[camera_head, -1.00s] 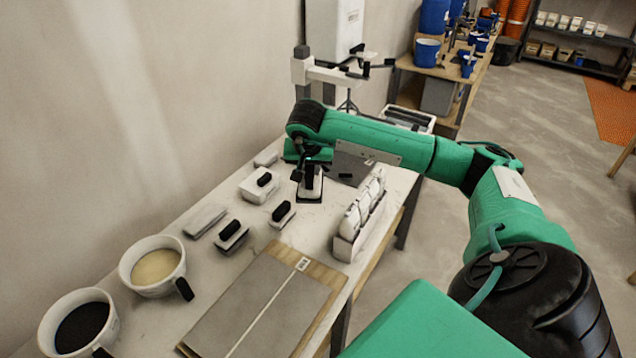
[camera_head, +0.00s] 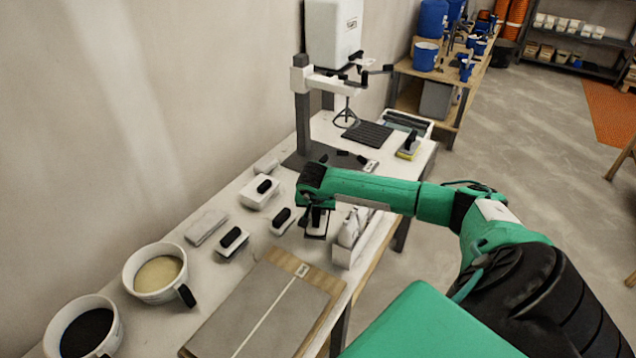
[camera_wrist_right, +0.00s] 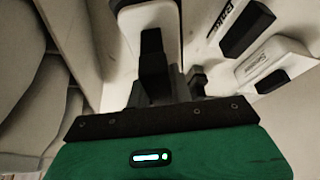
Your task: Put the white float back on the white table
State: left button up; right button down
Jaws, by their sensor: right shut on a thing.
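My right gripper (camera_head: 317,203) is shut on the black handle (camera_wrist_right: 155,55) of a white float (camera_head: 316,227). It holds the float above or on the white table (camera_head: 222,278), between the loose floats and the upright white rack; I cannot tell whether its base touches. In the right wrist view the white float (camera_wrist_right: 150,14) shows just beyond the fingers, partly hidden by the handle. My left gripper is in neither view.
Black-handled floats (camera_head: 282,219) (camera_head: 232,241) and a white block (camera_head: 259,191) lie left of the gripper. A white rack (camera_head: 345,250) stands close on its right. A tile board (camera_head: 250,320) lies in front. Two mugs (camera_head: 155,274) (camera_head: 82,325) stand at the left.

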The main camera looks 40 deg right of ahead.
notch_tip(320, 180, down, 4)
jog(key=shift+f+p, duration=0.1)
jog(key=shift+p, duration=0.4)
jog(key=shift+f, duration=0.2)
jog(key=c, duration=1.3)
grip_release()
jog(key=shift+o, duration=0.2)
jog(key=shift+r, duration=0.15)
jog(key=shift+r, duration=0.15)
jog(key=b+v, duration=0.3)
jog(key=v, duration=0.8)
jog(key=shift+s+a+r, duration=0.15)
jog(key=shift+s+r, duration=0.05)
jog(key=shift+r, duration=0.15)
